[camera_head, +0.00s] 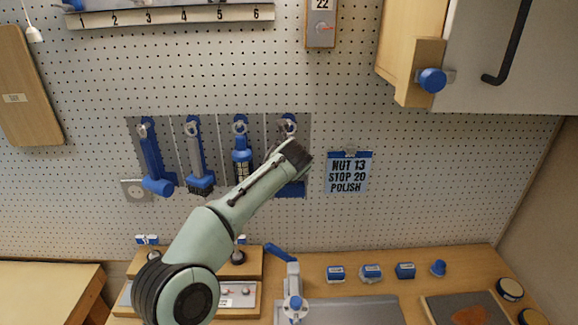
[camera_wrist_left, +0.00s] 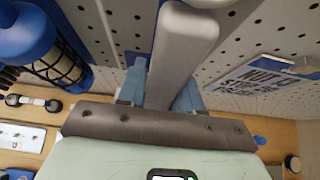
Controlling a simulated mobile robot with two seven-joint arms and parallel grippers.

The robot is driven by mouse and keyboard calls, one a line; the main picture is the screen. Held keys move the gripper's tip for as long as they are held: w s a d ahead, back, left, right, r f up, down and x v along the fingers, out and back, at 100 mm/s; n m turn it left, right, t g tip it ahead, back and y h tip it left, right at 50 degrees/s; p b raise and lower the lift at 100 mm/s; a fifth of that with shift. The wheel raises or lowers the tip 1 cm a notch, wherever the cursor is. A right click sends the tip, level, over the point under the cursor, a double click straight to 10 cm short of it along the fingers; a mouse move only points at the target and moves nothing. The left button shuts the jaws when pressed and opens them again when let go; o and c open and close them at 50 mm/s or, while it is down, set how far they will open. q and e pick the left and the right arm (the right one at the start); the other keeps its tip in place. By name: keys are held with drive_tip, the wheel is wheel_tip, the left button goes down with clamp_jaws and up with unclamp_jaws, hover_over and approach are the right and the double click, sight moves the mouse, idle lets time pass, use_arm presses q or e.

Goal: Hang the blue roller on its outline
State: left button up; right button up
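My left gripper (camera_wrist_left: 160,92) reaches up to the fourth, rightmost panel (camera_head: 303,125) of the tool row on the pegboard. In the left wrist view its blue-grey fingers are closed on both sides of a grey handle, which I take to be the blue roller's (camera_wrist_left: 185,50). In the head view a blue part (camera_head: 292,189) shows below the wrist; I cannot tell whether it is the roller head or the outline. A ring-like top (camera_head: 288,121) shows at the panel's hook. Whether it is on the hook is unclear. My wrist hides the middle. My right gripper is not in view.
A blue hammer (camera_head: 150,160), a brush (camera_head: 197,160) and a blue caged lamp (camera_head: 241,158) hang left of the panel. A sign (camera_head: 347,174) hangs close on the right. The cabinet (camera_head: 410,70) juts out upper right. A grey fixture with a blue lever (camera_head: 292,285) stands below.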

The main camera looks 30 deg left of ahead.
use_arm(q)
drive_tip(key=o, duration=0.4)
drive_tip(key=shift+s, duration=0.15)
